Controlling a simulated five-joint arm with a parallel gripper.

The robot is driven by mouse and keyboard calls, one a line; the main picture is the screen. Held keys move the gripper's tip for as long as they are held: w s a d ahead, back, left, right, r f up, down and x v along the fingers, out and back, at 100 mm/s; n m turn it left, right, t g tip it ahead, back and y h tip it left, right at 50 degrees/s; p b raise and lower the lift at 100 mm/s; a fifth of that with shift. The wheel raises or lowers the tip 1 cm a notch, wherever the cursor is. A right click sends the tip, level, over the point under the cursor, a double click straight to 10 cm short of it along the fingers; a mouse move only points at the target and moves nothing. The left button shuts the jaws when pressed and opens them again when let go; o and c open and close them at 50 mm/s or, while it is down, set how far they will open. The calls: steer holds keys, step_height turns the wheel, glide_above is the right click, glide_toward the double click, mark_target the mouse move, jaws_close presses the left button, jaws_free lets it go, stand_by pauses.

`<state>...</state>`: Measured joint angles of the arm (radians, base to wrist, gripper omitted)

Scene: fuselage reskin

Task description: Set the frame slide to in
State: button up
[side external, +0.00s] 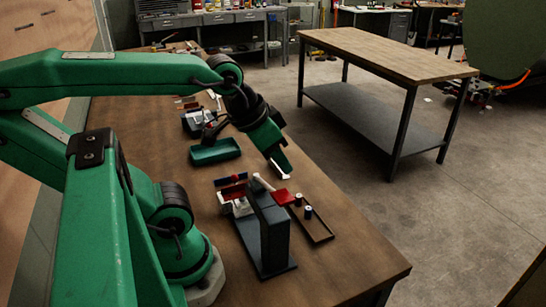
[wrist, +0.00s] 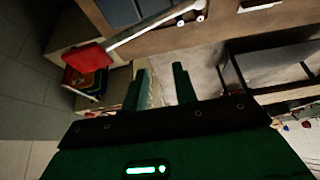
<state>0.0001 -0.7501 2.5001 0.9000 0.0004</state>
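A red block on a pale bar (side external: 283,196) sits beside a dark upright fixture (side external: 270,230) on the bench; it looks like the frame slide, but I cannot be sure. In the wrist view a red block (wrist: 88,56) is at the end of a long pale bar (wrist: 150,28), at upper left. My gripper (side external: 284,168) is above the bench, behind the fixture in the side view. In the wrist view its two green fingers (wrist: 161,72) stand apart with nothing between them. How far in or out the slide stands is not clear.
A shallow wooden tray (side external: 322,236) with two small cylinders lies right of the fixture. Red and white parts (side external: 236,198) lie left of it. A green tray (side external: 215,152) and a dark device (side external: 196,122) stand farther back. Bare bench (side external: 345,262) lies toward the near right edge.

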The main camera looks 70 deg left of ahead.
stand_by(0.3)
steer(key=o, duration=0.3)
steer(key=n+g, duration=0.6)
steer(key=n, duration=1)
glide_above(234, 175)
step_height(234, 175, down, 14)
steer(key=shift+f, duration=0.1)
steer(key=shift+f, duration=0.15)
steer(key=shift+f, duration=3.75)
